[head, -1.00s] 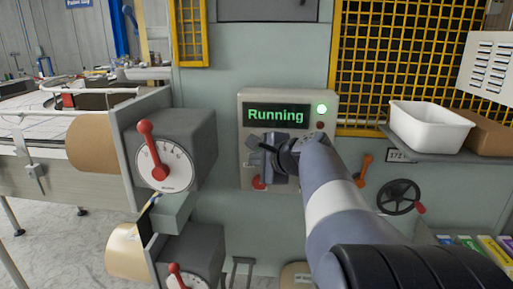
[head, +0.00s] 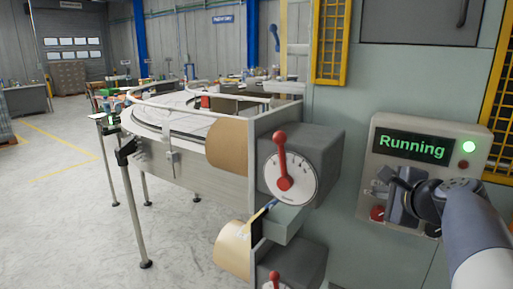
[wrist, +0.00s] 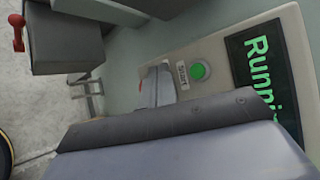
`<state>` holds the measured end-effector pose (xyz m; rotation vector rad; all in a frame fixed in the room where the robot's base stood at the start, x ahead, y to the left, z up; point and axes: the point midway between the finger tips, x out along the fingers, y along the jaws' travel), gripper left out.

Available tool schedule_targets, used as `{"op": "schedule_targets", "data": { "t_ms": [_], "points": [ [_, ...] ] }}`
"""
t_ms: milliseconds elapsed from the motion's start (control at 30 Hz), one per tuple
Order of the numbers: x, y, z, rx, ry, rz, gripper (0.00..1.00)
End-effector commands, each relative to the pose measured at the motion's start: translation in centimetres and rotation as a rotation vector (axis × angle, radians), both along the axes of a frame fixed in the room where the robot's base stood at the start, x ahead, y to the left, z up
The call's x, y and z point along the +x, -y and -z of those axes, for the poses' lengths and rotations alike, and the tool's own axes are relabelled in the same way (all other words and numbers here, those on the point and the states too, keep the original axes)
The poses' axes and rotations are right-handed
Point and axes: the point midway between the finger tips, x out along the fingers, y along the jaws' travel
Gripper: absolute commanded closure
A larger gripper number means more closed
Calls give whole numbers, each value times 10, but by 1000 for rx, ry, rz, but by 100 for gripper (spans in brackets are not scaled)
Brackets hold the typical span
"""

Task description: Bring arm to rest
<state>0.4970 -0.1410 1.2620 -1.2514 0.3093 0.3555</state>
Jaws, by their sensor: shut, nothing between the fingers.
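My gripper (head: 402,198) is in front of the lower left part of the control panel (head: 481,150) at the right of the head view. It is shut and empty, and it hides part of the panel's buttons. My forearm enters from the lower right corner. I cannot tell whether the gripper touches the panel.
A grey box with a dial and red lever (head: 284,170) juts out left of the panel, with a second red lever (head: 273,281) below. Brown rolls (head: 228,145) and a round conveyor table (head: 165,115) stand further left. Open concrete floor (head: 60,215) lies at the far left.

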Motion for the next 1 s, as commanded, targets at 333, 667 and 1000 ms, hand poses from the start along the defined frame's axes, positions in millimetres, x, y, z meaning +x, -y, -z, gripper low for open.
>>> {"op": "schedule_targets", "data": {
  "t_ms": [333,667,1000],
  "points": [
    [-19,-13,1,0,-1,0,100],
    [-18,-13,1,-1,-2,-1,100],
    [6,4,1,2,-3,0,100]
  ]
}}
